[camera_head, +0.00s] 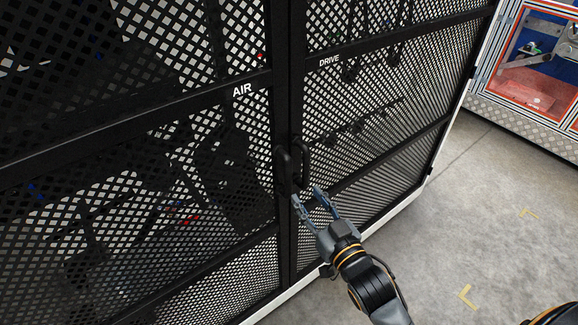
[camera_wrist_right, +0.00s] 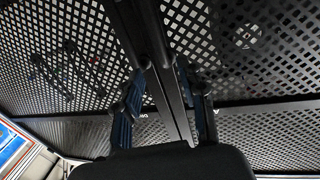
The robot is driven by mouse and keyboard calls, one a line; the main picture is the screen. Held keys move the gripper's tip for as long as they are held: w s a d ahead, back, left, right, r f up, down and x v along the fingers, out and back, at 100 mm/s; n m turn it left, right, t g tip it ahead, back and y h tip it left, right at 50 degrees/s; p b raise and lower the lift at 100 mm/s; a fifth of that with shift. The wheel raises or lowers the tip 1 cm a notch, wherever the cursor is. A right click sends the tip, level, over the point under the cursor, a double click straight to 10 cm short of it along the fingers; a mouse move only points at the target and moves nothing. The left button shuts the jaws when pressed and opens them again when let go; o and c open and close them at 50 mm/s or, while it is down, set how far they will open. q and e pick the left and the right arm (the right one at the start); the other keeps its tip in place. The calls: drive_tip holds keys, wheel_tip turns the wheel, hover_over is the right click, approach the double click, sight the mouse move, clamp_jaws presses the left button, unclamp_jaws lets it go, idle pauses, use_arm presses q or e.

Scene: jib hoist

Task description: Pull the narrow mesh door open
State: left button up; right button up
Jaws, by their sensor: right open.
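The narrower black mesh door (camera_head: 362,138), labelled DRIVE, is right of the wide mesh door (camera_head: 120,118) labelled AIR in the head view. Both look shut, meeting at a dark upright frame. A black bar handle (camera_head: 304,165) stands on the DRIVE door's left edge; the AIR door's handle (camera_head: 284,168) is close beside it. My right gripper (camera_head: 308,194) is open, its fingertips at the lower end of the handles. In the right wrist view the open fingers (camera_wrist_right: 163,112) lie either side of dark upright bars; contact cannot be told. My left gripper is not in view.
Grey concrete floor (camera_head: 450,215) with yellow corner marks is clear right of the cabinet. A machine with an orange-framed window (camera_head: 538,78) stands at the upper right. Tools and parts show dimly behind the mesh. A white base strip runs along the cabinet's foot.

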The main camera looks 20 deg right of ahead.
sight(290, 174)
drive_tip(key=w, duration=0.3)
drive_tip(key=w+a+p, duration=0.1)
drive_tip(key=w, duration=0.5)
drive_tip(key=shift+w+a+p, duration=0.25)
drive_tip(key=shift+w+p, duration=0.05)
drive_tip(key=shift+p, duration=0.1)
drive_tip(key=shift+w+a+f, duration=0.1)
drive_tip(key=shift+w, duration=0.5)
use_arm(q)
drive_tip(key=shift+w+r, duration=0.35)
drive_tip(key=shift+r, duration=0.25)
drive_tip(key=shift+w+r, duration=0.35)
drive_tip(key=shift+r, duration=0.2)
use_arm(e)
drive_tip(key=shift+c, duration=0.8)
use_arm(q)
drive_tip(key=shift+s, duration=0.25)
use_arm(e)
clamp_jaws()
